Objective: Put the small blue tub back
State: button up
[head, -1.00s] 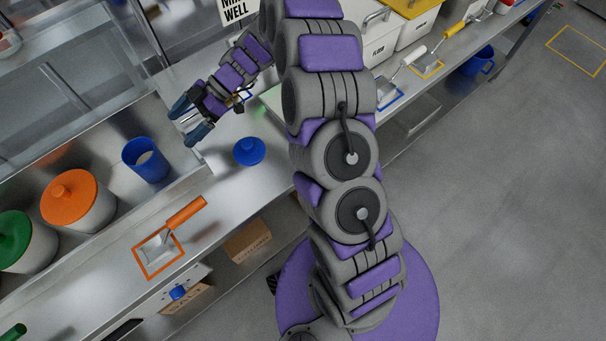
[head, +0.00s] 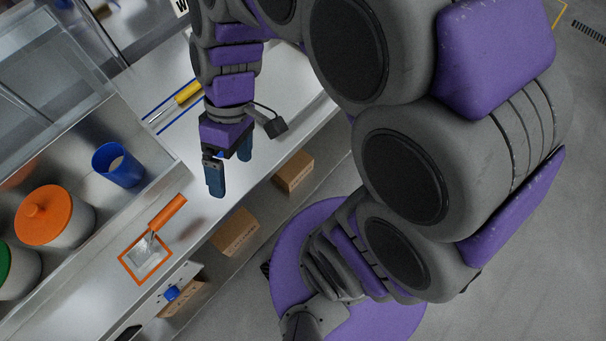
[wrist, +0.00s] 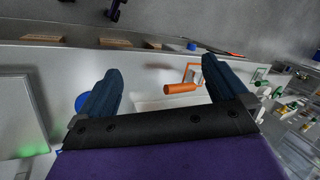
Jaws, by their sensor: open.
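A round blue lid (wrist: 82,101) lies on the counter there, partly hidden behind the left finger. I cannot make out the tub in the wrist view.
An orange-lidded tub (head: 52,218) and a green-lidded one stand in the rail. An orange-handled scoop (head: 166,213) lies on an orange-outlined spot; its handle (wrist: 182,88) shows in the wrist view. Cardboard boxes (head: 236,233) sit below. A yellow-handled tool (head: 188,93) lies behind my gripper.

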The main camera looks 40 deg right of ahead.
jog(key=s+d+m+t+h, duration=0.1)
jog(key=s+d+m+h, duration=0.2)
jog(key=s+d+m, duration=0.4)
jog(key=s+d, duration=0.2)
jog(key=s, duration=0.1)
jog(key=shift+h, duration=0.4)
